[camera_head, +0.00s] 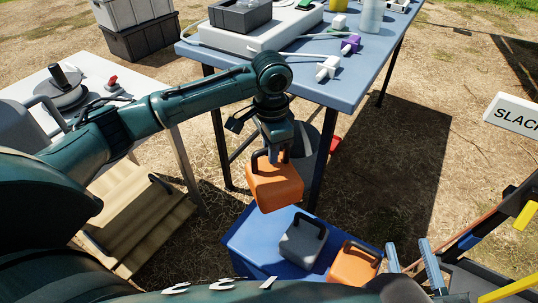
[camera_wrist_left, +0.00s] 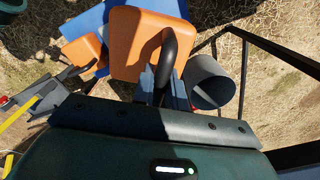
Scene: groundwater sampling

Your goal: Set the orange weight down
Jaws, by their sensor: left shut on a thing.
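An orange weight (camera_head: 274,187) with a dark handle hangs from my left gripper (camera_head: 284,157). The fingers are shut on the handle (camera_wrist_left: 171,58) in the left wrist view. The weight is in the air, apart from the ground, above and behind the far edge of a blue platform (camera_head: 248,238). A grey weight (camera_head: 302,240) and a second orange weight (camera_head: 353,264) sit on that platform, side by side. My right gripper (camera_head: 411,264) is open and empty, just right of the second orange weight.
A blue-topped table (camera_head: 345,90) with sampling gear stands behind, its legs close to the held weight. A grey bucket (camera_wrist_left: 208,82) is under it.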

